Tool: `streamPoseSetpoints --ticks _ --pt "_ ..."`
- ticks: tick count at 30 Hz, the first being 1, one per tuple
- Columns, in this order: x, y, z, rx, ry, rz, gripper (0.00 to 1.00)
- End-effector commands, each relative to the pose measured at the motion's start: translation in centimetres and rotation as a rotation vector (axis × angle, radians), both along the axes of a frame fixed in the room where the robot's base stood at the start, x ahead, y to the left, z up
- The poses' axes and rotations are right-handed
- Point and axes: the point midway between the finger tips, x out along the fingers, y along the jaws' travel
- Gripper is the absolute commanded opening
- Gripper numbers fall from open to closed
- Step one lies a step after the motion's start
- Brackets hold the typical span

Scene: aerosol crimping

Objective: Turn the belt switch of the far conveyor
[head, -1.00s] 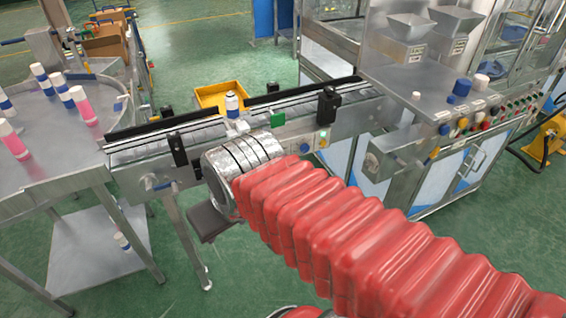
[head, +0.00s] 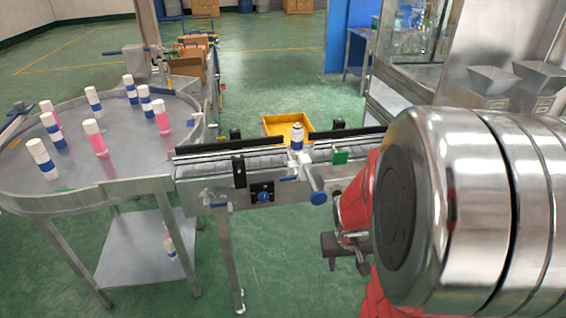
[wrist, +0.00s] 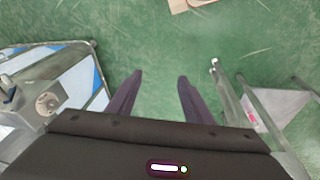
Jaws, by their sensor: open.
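A conveyor (head: 240,160) runs from the round table toward the right in the head view. Its front side carries a dark plate with a blue knob (head: 263,197), which looks like a belt switch. Whether this is the far conveyor's switch I cannot tell. My gripper shows in the wrist view (wrist: 160,75) with its two dark fingers apart, nothing between them but green floor. In the head view, a dark part of my gripper (head: 330,245) shows below and right of the knob, apart from it. My arm hides the conveyor's right end.
A round metal table (head: 75,165) with several capped bottles stands at the left. Machine hoppers (head: 495,78) stand at the right. Open floor shows below the conveyor.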

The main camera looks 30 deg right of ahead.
Motion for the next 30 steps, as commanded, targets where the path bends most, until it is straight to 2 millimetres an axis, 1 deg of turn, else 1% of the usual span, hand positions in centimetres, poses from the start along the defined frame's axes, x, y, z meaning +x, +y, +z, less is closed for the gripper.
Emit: streamPoseSetpoints --ticks 1,9,13,18,21,24,27,30 --pt "-0.3 -1.0 -1.3 0.0 0.002 -0.015 0.46" --pt "-0.4 -5.9 -7.0 -0.028 -0.064 -0.06 0.46" --pt "-0.4 -7.8 -9.7 -0.044 -0.118 -0.075 0.46" --pt "0.1 -9.7 -12.9 -0.05 -0.222 -0.084 0.46" --pt "0.6 -10.6 -14.4 -0.058 -0.299 -0.088 0.46" --pt "1.3 -11.2 -15.5 -0.063 -0.385 -0.091 0.46" --pt "2.2 -11.5 -16.0 -0.067 -0.481 -0.091 0.46" --pt "3.2 -11.7 -16.0 -0.071 -0.583 -0.091 0.46"
